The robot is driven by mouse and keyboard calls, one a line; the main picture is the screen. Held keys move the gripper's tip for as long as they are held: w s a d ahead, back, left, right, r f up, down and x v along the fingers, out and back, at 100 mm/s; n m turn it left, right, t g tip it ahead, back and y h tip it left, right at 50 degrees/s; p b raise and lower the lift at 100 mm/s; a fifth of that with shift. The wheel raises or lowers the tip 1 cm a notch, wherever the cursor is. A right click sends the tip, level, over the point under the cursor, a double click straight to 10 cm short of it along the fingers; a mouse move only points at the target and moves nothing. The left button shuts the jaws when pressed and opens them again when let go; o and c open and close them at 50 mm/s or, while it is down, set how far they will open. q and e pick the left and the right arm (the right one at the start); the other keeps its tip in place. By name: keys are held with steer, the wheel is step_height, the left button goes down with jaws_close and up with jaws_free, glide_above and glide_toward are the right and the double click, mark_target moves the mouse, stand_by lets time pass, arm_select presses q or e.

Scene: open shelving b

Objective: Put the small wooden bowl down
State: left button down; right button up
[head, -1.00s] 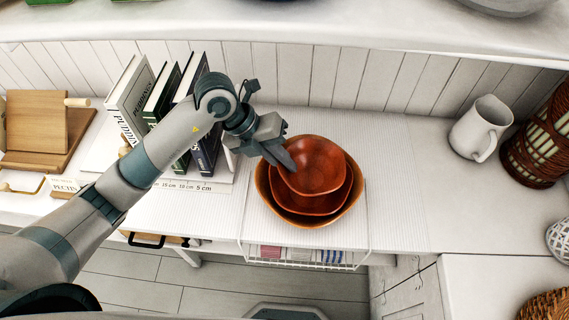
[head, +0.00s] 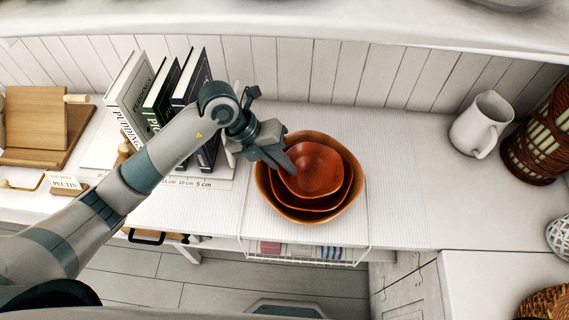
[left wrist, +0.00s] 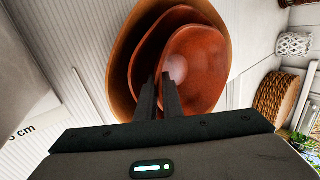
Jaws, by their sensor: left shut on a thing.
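The small wooden bowl (head: 318,169) is reddish brown and sits inside a stack of larger bowls, within the largest wooden bowl (head: 347,219). A middle bowl (head: 327,207) shows between them. My left gripper (head: 288,165) is shut on the small bowl's left rim. In the left wrist view, the gripper fingers (left wrist: 160,97) pinch the near rim of the small bowl (left wrist: 198,68). Whether the small bowl rests on the middle bowl is hard to tell. My right gripper is not in view.
Upright books (head: 172,98) stand left of the bowls, close to my left arm. A white pitcher (head: 481,125) and a wicker-wrapped vase (head: 540,140) stand to the right. The white counter (head: 400,190) is clear between bowls and pitcher. A shelf edge (head: 330,35) runs above.

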arm_select(q)
steer(key=c, duration=1.9)
jaws_free()
steer(key=shift+r, duration=0.15)
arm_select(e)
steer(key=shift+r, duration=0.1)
